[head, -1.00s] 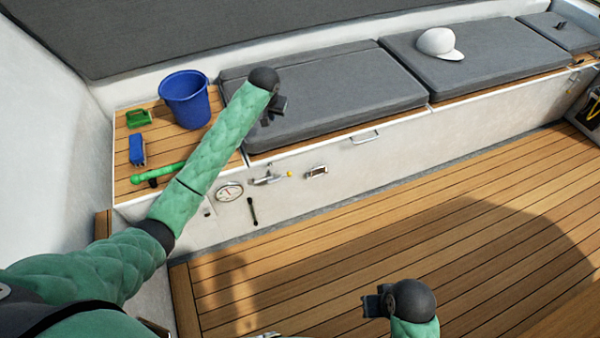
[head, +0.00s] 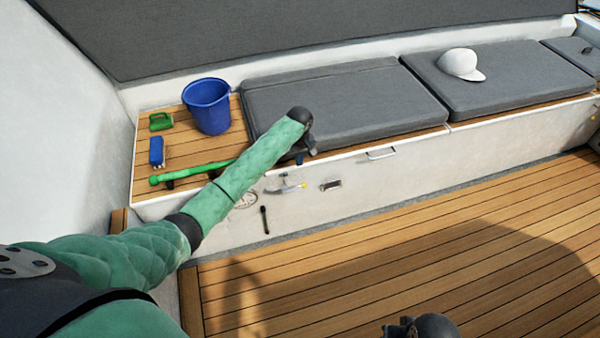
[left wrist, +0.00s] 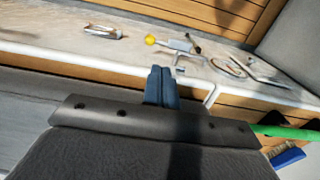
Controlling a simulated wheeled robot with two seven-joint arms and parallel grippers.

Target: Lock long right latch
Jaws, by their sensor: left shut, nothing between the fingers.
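On the white locker front, a metal latch with a yellow tip (head: 287,188) sits below the near cushion; it also shows, with a yellow knob, in the left wrist view (left wrist: 178,44). A small metal fitting (head: 331,184) is to its right, and a metal handle (head: 380,153) is higher and further right. I cannot tell which is the long right latch or whether any is locked. My left gripper (head: 300,158) is shut and empty above the yellow-tipped latch, apart from it; its blue-grey fingers (left wrist: 161,84) show in the left wrist view. My right gripper (head: 398,329) is partly cut off.
Grey cushions (head: 345,100) cover the bench. A blue bucket (head: 207,106), a green bar (head: 190,172) and a blue brush (head: 157,152) are on the wooden end. A round dial (head: 246,200) and a black handle (head: 264,220) are on the locker front. The wooden floor (head: 400,240) is clear.

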